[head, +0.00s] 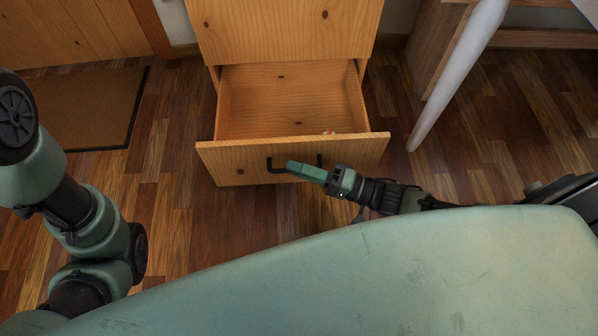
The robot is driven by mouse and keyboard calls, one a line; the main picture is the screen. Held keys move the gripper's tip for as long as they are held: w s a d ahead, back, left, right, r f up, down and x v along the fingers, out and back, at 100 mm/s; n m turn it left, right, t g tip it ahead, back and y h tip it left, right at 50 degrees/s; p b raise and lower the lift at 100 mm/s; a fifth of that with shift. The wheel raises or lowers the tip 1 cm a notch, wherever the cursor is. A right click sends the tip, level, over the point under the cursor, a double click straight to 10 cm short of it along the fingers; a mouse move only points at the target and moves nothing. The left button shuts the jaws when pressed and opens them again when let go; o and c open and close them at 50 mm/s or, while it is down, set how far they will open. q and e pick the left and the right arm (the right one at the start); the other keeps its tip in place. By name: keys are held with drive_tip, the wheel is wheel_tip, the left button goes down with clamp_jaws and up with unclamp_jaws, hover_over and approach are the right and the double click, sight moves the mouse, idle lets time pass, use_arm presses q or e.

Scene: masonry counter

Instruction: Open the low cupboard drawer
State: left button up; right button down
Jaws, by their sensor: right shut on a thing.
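The low drawer (222,160) of the wooden cupboard (275,30) is pulled well out, and its bare wooden inside shows. A small pale thing shows just behind the top edge of its front, mostly hidden. A black bar handle (273,165) is on the drawer front. My right gripper (293,167) reaches in from the right and is shut on the handle, covering its middle. My left arm is at the left edge; its gripper is out of view.
A brown mat (85,110) lies on the wooden floor at the left. A white slanted leg (455,80) and a wooden piece of furniture (430,45) stand at the right. Floor is clear on both sides of the drawer.

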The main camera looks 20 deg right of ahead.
drive_tip(key=shift+w+d+f, duration=0.1)
drive_tip(key=shift+w+d, duration=0.2)
drive_tip(key=shift+w, duration=0.55)
drive_tip(key=c, duration=1.5)
unclamp_jaws()
